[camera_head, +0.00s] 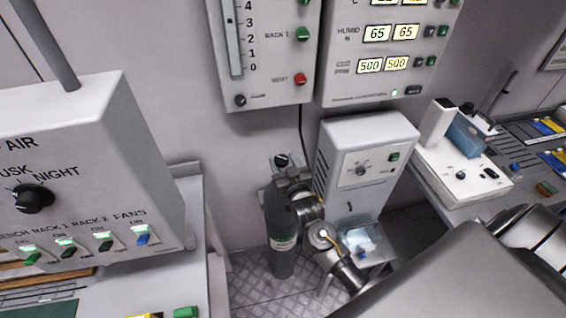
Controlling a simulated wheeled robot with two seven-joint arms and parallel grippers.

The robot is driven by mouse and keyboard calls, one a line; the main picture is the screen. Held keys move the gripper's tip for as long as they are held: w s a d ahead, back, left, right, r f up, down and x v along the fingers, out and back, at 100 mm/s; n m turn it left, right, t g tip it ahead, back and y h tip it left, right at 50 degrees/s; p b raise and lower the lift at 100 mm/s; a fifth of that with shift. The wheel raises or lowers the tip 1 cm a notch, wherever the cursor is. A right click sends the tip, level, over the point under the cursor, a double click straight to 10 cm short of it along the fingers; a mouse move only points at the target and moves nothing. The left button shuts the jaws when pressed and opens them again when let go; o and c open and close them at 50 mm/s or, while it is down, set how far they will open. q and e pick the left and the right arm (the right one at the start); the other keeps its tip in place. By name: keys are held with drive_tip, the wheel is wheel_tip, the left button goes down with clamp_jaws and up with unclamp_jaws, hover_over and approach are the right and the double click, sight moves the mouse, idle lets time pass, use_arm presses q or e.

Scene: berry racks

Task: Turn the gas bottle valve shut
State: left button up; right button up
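The gas bottle (281,258) is a dark grey-green cylinder with a pale label. It stands upright on the metal floor plate against the wall. My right arm comes in from the lower right, and my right gripper (287,181) is at the top of the bottle, over its neck. The valve is hidden behind the gripper or too small to make out. I cannot tell whether the fingers touch it or whether they are open or shut. A small grey plate with a black knob (282,160) shows just above the gripper. My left gripper is not in view.
A white cabinet (366,135) with a dial stands right of the bottle, a clear container (366,240) at its foot. A control box (75,175) with switches fills the left. Wall panels (392,45) hang above. A bench (500,190) with devices is at right.

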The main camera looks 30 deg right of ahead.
drive_tip(key=c, duration=0.6)
drive_tip(key=shift+n+y, duration=0.3)
drive_tip(key=shift+y, duration=0.1)
drive_tip(key=n+y, duration=0.1)
drive_tip(key=y, duration=0.1)
drive_tip(key=n+y, duration=0.1)
drive_tip(key=y, duration=0.1)
drive_tip(key=shift+d, duration=0.3)
drive_tip(key=shift+d+n+g+y+b, duration=0.15)
drive_tip(key=shift+n+g+y+b, duration=0.35)
drive_tip(key=shift+n+y, duration=1.55)
drive_tip(key=shift+m+y, duration=0.25)
drive_tip(key=shift+y, duration=0.1)
drive_tip(key=o, duration=1)
drive_tip(key=shift+c, duration=0.2)
